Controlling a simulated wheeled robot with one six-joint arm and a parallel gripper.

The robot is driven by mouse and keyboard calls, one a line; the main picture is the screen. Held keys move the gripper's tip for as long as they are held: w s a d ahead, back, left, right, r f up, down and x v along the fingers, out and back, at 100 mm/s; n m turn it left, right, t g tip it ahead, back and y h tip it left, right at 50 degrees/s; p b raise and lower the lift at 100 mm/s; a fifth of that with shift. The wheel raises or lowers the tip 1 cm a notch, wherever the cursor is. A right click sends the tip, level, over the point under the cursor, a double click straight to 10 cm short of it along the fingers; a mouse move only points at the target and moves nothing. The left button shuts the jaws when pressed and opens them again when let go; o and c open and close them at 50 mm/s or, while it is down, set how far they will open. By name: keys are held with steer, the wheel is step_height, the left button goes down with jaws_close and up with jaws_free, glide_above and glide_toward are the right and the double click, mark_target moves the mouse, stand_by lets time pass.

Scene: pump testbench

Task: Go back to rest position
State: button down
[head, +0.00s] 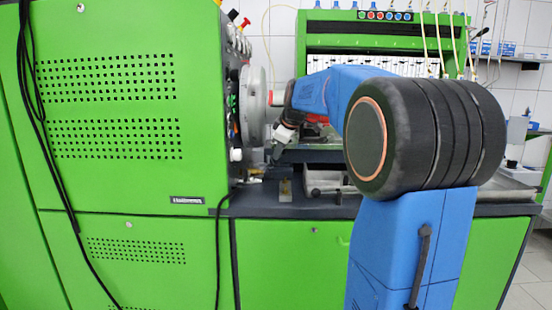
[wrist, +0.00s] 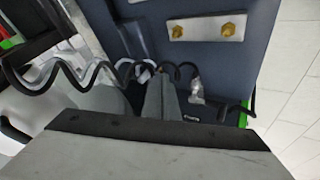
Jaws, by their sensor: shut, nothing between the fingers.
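My gripper (head: 275,155) shows small in the head view, at the end of my blue arm, in front of the green test bench (head: 130,110). It is above the dark bench top (head: 330,208), close to the right side of the tall green cabinet. In the wrist view my gripper (wrist: 162,82) has its two grey fingers together, with nothing seen between them. Dark bench surface lies beyond the fingertips. My large black arm joint hides part of the bench in the head view.
A round metal flange (head: 253,103) on the cabinet side is close to my gripper. A small brass-coloured part (head: 285,190) stands on the bench top below. Black cables hang along the cabinet. In the wrist view a metal plate (wrist: 207,27) carries two brass fittings, and tiled floor shows at right.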

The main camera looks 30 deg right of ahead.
steer(key=v, duration=0.6)
steer(key=shift+d+r, duration=0.2)
steer(key=shift+d, duration=0.5)
steer(key=s+a+f+m, duration=0.2)
steer(key=s+a+f, duration=0.2)
steer(key=s+a, duration=0.4)
steer(key=s+a+f+m+g, duration=0.1)
steer(key=s+a+f+m, duration=0.1)
steer(key=s+a+f, duration=0.3)
steer(key=s+a+f+m, duration=0.1)
steer(key=s+a+f, duration=0.4)
steer(key=s+f, duration=0.5)
steer(key=s+a+f+m+g+y, duration=0.1)
steer(key=s+a+f, duration=0.5)
steer(key=s, duration=0.7)
step_height(320, 180, down, 2)
steer(key=shift+f+m+g, duration=0.15)
steer(key=shift+m+g, duration=0.15)
steer(key=shift+m, duration=0.5)
